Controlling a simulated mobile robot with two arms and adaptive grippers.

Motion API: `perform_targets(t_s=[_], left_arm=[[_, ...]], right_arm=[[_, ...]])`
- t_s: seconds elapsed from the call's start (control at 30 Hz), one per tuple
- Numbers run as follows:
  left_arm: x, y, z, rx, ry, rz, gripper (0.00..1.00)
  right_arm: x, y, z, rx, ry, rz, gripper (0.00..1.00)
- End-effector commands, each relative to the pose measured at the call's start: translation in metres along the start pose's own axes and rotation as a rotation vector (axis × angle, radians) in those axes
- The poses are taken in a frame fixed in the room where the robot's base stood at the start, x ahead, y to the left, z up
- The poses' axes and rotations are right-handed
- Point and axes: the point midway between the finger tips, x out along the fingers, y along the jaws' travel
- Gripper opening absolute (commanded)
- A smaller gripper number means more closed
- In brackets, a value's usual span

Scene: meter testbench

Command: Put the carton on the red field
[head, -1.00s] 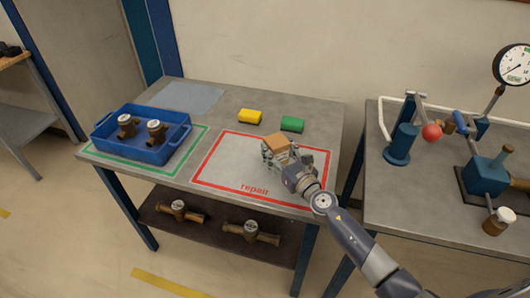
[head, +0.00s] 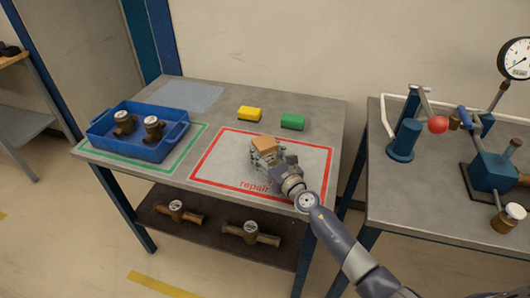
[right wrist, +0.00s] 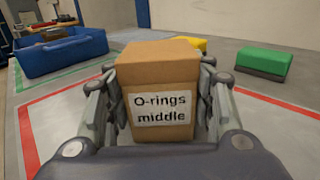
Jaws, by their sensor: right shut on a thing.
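The carton is a small brown box (right wrist: 158,75) with a white label reading "O-rings middle" in the right wrist view. In the head view the carton (head: 264,144) is over the red field (head: 222,177), a red-outlined area marked "repair". My right gripper (head: 265,157) is shut on the carton, with fingers on both its sides. The carton looks upright. Its underside is hidden, so I cannot tell whether it touches the table. My left gripper is not in view.
A blue crate (head: 170,151) with brass meters stands on the green-outlined area at left. A yellow block (head: 249,113) and a green block (head: 292,122) lie behind the red field. A bench with a gauge (head: 515,60) stands at right.

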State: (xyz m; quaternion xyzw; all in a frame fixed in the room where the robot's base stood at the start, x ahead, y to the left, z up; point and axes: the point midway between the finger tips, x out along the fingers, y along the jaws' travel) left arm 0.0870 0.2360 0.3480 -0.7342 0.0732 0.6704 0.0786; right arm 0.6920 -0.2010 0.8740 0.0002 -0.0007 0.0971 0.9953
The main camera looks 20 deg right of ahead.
Motion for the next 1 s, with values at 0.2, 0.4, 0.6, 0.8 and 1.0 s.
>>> perform_targets(t_s=[0.2, 0.4, 0.6, 0.8, 1.0], left_arm=[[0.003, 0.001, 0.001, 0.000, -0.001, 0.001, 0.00], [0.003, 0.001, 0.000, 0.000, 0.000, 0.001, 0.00], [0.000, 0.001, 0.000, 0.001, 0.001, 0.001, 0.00], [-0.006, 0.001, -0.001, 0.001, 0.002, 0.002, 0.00], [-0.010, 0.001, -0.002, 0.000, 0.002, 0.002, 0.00]], right_arm=[[0.000, 0.000, -0.003, 0.000, 0.000, 0.000, 0.70], [0.000, 0.000, -0.003, 0.000, 0.000, 0.000, 0.70], [0.000, 0.000, 0.000, 0.000, 0.000, 0.000, 0.70], [-0.023, -0.001, 0.000, -0.001, 0.003, -0.001, 0.70], [-0.065, 0.000, 0.000, -0.001, 0.003, 0.001, 0.70]])
